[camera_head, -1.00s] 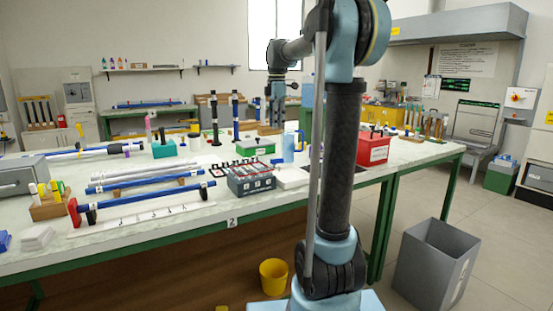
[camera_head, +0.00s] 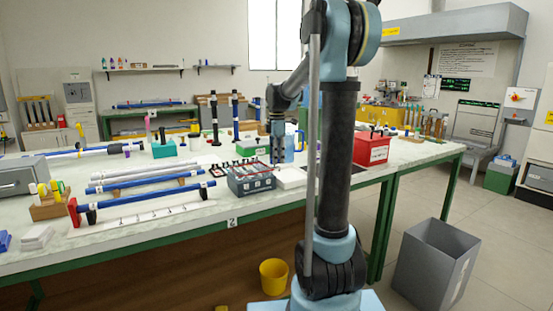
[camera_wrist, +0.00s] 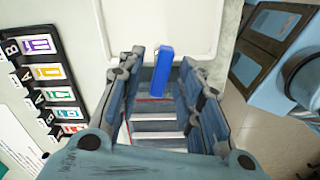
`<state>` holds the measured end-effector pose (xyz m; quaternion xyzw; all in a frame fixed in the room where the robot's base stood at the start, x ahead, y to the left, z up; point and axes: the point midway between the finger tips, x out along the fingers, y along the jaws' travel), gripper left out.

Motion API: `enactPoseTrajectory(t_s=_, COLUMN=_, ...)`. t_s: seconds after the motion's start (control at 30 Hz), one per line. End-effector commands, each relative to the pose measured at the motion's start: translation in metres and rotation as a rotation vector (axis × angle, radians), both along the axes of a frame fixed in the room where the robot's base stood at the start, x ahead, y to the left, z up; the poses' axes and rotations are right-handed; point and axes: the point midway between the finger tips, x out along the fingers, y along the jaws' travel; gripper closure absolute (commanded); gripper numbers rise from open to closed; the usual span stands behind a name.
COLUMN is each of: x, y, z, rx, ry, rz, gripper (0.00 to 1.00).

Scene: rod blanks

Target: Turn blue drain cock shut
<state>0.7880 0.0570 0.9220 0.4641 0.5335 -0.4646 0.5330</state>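A small blue bar (camera_wrist: 163,68), which looks like the handle of the blue drain cock, shows between my fingers in the wrist view. Its base is hidden, and I cannot tell whether it is turned open or shut. My gripper (camera_wrist: 162,60) is open, with one finger on each side of the bar and gaps showing between. In the head view my gripper (camera_head: 277,158) points down over the bench, in front of a light blue jug (camera_head: 289,148). The blue bar cannot be made out there.
A dark slotted box (camera_head: 250,182) stands just left of my gripper, and a red box (camera_head: 373,150) to the right. A white tray (camera_head: 290,178) lies below. Blue rods on racks fill the left of the bench (camera_head: 150,232). A grey bin (camera_head: 432,265) stands on the floor.

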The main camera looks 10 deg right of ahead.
Motion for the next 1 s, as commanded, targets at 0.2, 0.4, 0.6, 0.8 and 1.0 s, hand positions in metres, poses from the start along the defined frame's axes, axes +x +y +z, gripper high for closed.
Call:
enactPoseTrajectory(t_s=0.2, x=-0.0001, y=0.0000, z=-0.0027, rx=0.000, ry=0.000, rz=0.000, gripper=0.67)
enactPoseTrajectory(t_s=0.4, x=-0.0001, y=0.0000, z=-0.0025, rx=0.000, ry=0.000, rz=0.000, gripper=0.87)
enactPoseTrajectory(t_s=0.6, x=0.0002, y=0.0000, z=-0.0023, rx=0.000, ry=-0.001, rz=0.000, gripper=1.00)
enactPoseTrajectory(t_s=0.8, x=0.0005, y=0.0001, z=-0.0021, rx=0.000, ry=-0.001, rz=-0.013, gripper=1.00)
enactPoseTrajectory(t_s=1.0, x=0.0000, y=0.0000, z=-0.0018, rx=0.000, ry=-0.002, rz=-0.083, gripper=1.00)
